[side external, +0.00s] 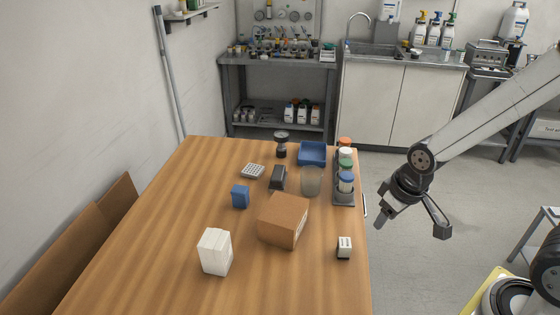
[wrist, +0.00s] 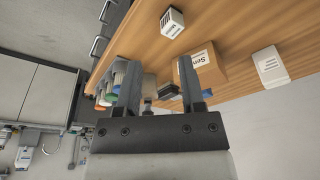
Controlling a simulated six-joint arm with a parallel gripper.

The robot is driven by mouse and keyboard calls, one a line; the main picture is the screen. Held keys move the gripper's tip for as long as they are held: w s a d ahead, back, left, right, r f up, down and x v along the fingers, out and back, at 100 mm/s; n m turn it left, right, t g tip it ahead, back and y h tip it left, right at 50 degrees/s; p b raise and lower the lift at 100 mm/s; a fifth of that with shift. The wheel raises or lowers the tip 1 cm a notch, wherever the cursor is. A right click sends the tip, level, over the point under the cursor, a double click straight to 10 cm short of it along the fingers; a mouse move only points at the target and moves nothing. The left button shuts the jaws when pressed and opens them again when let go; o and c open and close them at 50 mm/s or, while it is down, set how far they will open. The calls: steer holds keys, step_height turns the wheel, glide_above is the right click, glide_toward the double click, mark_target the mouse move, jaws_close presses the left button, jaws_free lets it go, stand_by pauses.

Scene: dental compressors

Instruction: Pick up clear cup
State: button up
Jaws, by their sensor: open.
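The clear cup (side external: 312,180) is a translucent, greyish cup standing upright on the wooden table (side external: 150,240), behind the cardboard box (side external: 283,220) and left of the rack of coloured-lid jars (side external: 344,192). My gripper (side external: 381,221) is off the table's right edge, to the right of the cup and apart from it. In the wrist view my gripper (wrist: 159,78) has its two fingers spread with nothing held. Beyond them, a pale shape lies between the fingers; I cannot tell whether it is the cup.
A blue tray (side external: 312,153), dark block (side external: 278,178), dark-topped item (side external: 281,145), white grid tray (side external: 252,171) and blue box (side external: 240,197) surround the cup. A white carton (side external: 215,251) and small white box (side external: 344,247) stand nearer. The table's left part is clear.

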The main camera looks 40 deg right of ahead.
steer(key=w+f+m+t, duration=0.25)
steer(key=w+t, duration=0.25)
steer(key=w, duration=0.8)
steer(key=m+t+h, duration=0.3)
steer(key=t+h, duration=0.1)
steer(key=h, duration=0.1)
glide_toward(322, 172)
steer(key=shift+w+f+t+h, duration=0.3)
steer(key=shift+w+f+h, duration=0.25)
steer(key=shift+w, duration=0.2)
steer(key=shift+x, duration=1.35)
steer(key=shift+w+d+f, duration=0.1)
steer(key=shift+f, duration=0.05)
steer(key=shift+x, duration=2.4)
jaws_close()
